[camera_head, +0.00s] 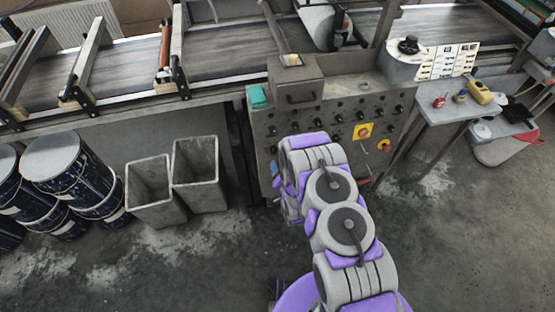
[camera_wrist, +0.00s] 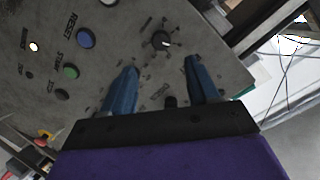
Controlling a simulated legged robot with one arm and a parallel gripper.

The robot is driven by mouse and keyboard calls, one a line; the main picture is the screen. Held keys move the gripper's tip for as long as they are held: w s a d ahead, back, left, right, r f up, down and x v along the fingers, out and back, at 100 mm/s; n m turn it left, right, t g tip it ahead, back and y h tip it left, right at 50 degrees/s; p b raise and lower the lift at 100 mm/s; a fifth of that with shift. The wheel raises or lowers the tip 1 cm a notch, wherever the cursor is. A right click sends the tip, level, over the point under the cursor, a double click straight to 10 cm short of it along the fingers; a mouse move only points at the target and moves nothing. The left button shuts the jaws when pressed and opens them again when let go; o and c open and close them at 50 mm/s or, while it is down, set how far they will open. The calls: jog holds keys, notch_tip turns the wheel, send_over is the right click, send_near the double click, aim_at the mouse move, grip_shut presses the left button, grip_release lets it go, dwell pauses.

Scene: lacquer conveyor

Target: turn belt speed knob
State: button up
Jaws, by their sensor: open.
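The grey control panel (camera_head: 325,112) stands below the conveyor in the head view, with several dark knobs and buttons. In the wrist view, the panel face (camera_wrist: 120,40) fills much of the picture. A black rotary knob (camera_wrist: 160,41) with a light pointer line and markings around it shows just beyond my fingertips. My gripper (camera_wrist: 160,66) is open, its two blue fingers apart, with nothing between the tips. A second, smaller black knob (camera_wrist: 170,102) shows between the fingers, nearer the palm. The labels are too blurred to tell which knob is for belt speed.
Blue (camera_wrist: 85,38), green (camera_wrist: 71,72) and white (camera_wrist: 109,2) buttons sit left of the knob. Two grey bins (camera_head: 200,172) and several dark drums (camera_head: 68,165) stand left of the panel. A side table (camera_head: 455,108) with tools stands to the right.

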jog(key=p+v, duration=0.1)
jog(key=v, duration=0.6)
jog(key=shift+s, duration=0.2)
jog(key=shift+w+d+r, duration=0.1)
jog(key=w+d+r+n+g+h, duration=0.1)
jog(key=w+d+r+g+h, duration=0.15)
jog(key=w+r, duration=0.4)
jog(key=s+d+r+n+g, duration=0.1)
jog(key=s+d+r+g, duration=0.15)
jog(key=r, duration=0.45)
jog(key=s+d+r+g, duration=0.2)
jog(key=s+r, duration=0.1)
jog(key=r, duration=0.4)
jog(key=s+d+r+n+g, duration=0.1)
jog(key=s+d+r+g, duration=0.1)
jog(key=s+r, duration=0.5)
jog(key=s+d+r+g+h, duration=0.1)
jog(key=s+r+g, duration=0.3)
jog(key=s, duration=1.2)
jog(key=s+d+r+n+g, duration=0.1)
jog(key=s+d+r, duration=0.3)
jog(key=s+r, duration=0.6)
jog(key=shift+s+n+g+h, duration=0.35)
jog(key=shift+s+g, duration=0.55)
jog(key=shift+s, duration=0.35)
jog(key=shift+w+d+r, duration=0.1)
jog(key=shift+w, duration=0.05)
